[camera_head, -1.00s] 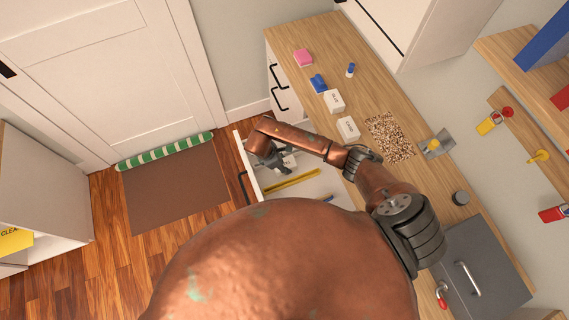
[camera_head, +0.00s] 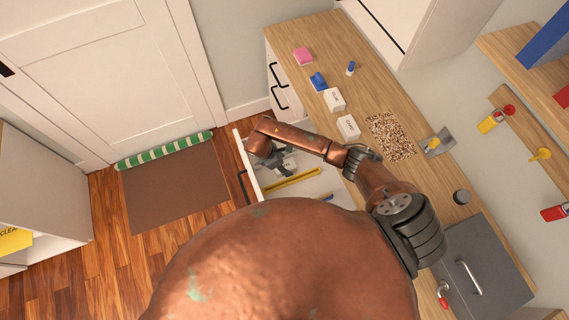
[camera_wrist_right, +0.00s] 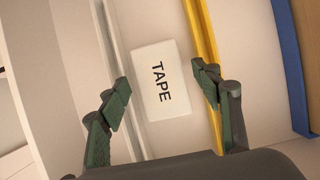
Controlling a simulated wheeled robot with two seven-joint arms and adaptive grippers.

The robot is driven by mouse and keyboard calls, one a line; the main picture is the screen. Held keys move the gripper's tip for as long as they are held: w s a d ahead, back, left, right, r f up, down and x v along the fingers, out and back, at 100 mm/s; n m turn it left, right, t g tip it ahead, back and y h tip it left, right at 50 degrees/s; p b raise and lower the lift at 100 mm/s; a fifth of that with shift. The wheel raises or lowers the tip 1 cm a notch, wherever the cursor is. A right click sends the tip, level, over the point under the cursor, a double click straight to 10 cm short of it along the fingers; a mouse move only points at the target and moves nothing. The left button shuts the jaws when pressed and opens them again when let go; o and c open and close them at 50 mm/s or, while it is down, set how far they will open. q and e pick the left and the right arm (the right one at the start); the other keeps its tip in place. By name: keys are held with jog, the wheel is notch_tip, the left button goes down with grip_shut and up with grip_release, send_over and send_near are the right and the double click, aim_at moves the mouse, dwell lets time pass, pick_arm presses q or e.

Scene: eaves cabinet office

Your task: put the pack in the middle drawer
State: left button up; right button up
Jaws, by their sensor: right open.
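A white pack marked TAPE (camera_wrist_right: 162,81) lies in the open drawer (camera_wrist_right: 85,50), label up, between the two fingers of my right gripper (camera_wrist_right: 163,100). The fingers are spread, with a gap to the pack on each side. In the head view the right gripper (camera_head: 278,160) is over the far part of the pulled-out drawer (camera_head: 322,183), and the pack is largely hidden by the gripper there. My left gripper is not in view.
A yellow bar (camera_head: 292,182) lies in the drawer beside the pack. On the counter stand two white packs (camera_head: 334,100) (camera_head: 348,127), a pink block (camera_head: 303,57), a blue item (camera_head: 318,81) and a speckled mat (camera_head: 391,137). A brown mat (camera_head: 175,190) covers floor at left.

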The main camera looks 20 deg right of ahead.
jog(key=p+v, duration=0.1)
jog(key=v, duration=1.2)
jog(key=shift+d+r, duration=0.1)
jog(key=shift+d, duration=0.05)
jog(key=shift+c, duration=0.4)
